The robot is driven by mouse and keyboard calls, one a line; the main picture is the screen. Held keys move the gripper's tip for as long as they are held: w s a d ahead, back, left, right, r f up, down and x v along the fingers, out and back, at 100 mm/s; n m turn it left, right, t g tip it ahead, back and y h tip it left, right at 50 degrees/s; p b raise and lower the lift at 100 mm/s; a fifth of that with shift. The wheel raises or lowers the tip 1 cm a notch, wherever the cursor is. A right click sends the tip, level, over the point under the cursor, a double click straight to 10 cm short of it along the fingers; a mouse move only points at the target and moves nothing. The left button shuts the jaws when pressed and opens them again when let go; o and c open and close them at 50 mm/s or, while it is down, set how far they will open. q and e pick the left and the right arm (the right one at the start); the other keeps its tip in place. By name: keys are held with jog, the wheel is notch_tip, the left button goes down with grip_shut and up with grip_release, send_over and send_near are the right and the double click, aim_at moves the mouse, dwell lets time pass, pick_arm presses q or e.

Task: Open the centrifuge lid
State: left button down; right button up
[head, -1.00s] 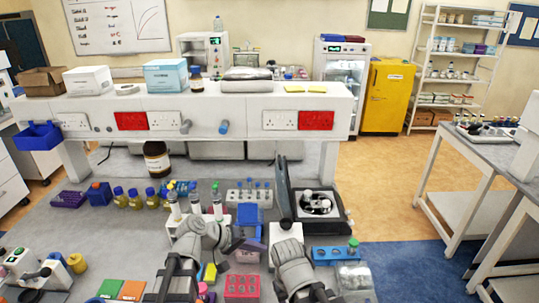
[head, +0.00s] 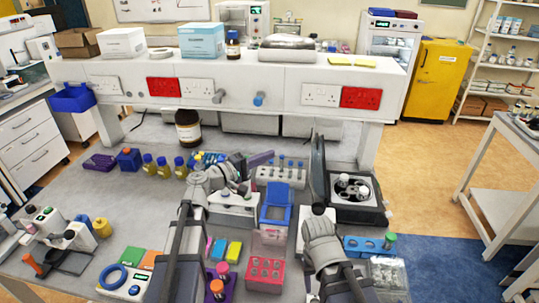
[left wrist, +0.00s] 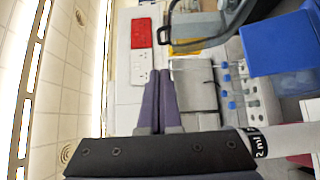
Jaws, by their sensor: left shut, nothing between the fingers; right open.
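The centrifuge (head: 362,212) is a dark, squarish unit right of the bench's middle. Its lid (head: 318,168) stands upright along the left side, leaving the rotor (head: 352,186) with its white-capped tubes uncovered. In the left wrist view a dark curved frame (left wrist: 222,38), apparently the lid, shows at the top. My left gripper (head: 266,157) is left of the lid and apart from it, purple fingers together and empty; they also show in the left wrist view (left wrist: 157,82). My right gripper (head: 318,212) is in front of the centrifuge's left side, its fingers not clearly visible.
A tube rack (head: 280,176) stands between my left gripper and the centrifuge. A blue box (head: 276,203) and a pink rack (head: 264,274) lie between my arms. A blue rack (head: 365,247) is in front of the centrifuge. A raised shelf (head: 225,83) spans the back.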

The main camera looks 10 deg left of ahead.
aim_at(317, 135)
pick_arm(q)
jog(key=x, duration=1.6)
jog(key=shift+d, duration=0.3)
jog(key=shift+w, duration=0.1)
jog(key=d+r+p, duration=0.1)
jog(key=p, duration=0.1)
jog(key=d+r+m+p, duration=0.1)
jog(key=d+p, duration=0.1)
jog(key=shift+d+g+y, duration=0.1)
jog(key=shift+g+y, duration=0.3)
jog(key=shift+m+y, duration=0.4)
jog(key=d+p, duration=0.1)
jog(key=d, duration=0.4)
jog(key=shift+p, duration=0.4)
pick_arm(e)
notch_tip(317, 135, up, 6)
jog(key=shift+f, duration=0.1)
